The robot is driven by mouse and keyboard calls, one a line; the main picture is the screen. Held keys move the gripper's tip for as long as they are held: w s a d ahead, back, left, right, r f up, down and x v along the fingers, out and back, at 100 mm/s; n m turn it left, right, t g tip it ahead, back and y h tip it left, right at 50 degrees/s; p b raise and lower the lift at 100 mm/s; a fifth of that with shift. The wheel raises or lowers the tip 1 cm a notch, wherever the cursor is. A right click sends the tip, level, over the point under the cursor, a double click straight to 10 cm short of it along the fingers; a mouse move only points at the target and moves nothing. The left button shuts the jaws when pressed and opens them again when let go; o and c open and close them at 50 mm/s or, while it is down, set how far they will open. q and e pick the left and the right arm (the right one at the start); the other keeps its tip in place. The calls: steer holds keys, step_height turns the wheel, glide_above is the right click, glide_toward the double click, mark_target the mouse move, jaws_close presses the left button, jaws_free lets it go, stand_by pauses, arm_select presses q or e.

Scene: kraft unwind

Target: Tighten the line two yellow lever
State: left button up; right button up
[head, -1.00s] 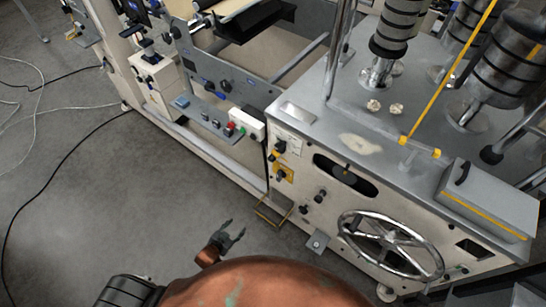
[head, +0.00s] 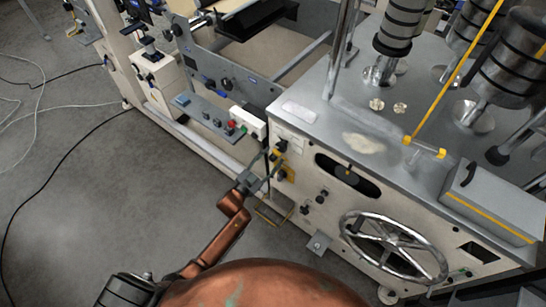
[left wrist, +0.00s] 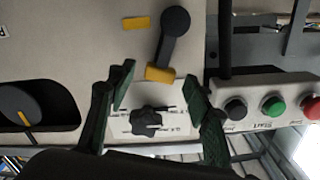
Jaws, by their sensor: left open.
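A dark lever with a yellow hub (left wrist: 160,74) sits on the cabinet's front panel; its rounded dark handle points up in the left wrist view. In the head view the yellow part (head: 277,154) shows beside my fingers. I cannot read a line number on it. A black star knob (left wrist: 147,121) on a white label is next to the lever. My left gripper (head: 270,163) is open in front of the panel; in the left wrist view its green-padded fingers (left wrist: 160,84) stand on either side of the hub, with no clear contact. My right gripper is not in view.
A button box (head: 247,122) with red and green buttons is close beside my left gripper. A chrome handwheel (head: 392,245), an oval recess (head: 347,175) and small knobs are on the cabinet front. The floor (head: 130,210) at left is clear except for cables.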

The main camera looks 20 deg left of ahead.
arm_select(q)
steer(key=shift+w+d, duration=0.2)
steer(key=shift+w, duration=0.4)
jaws_close()
stand_by(0.3)
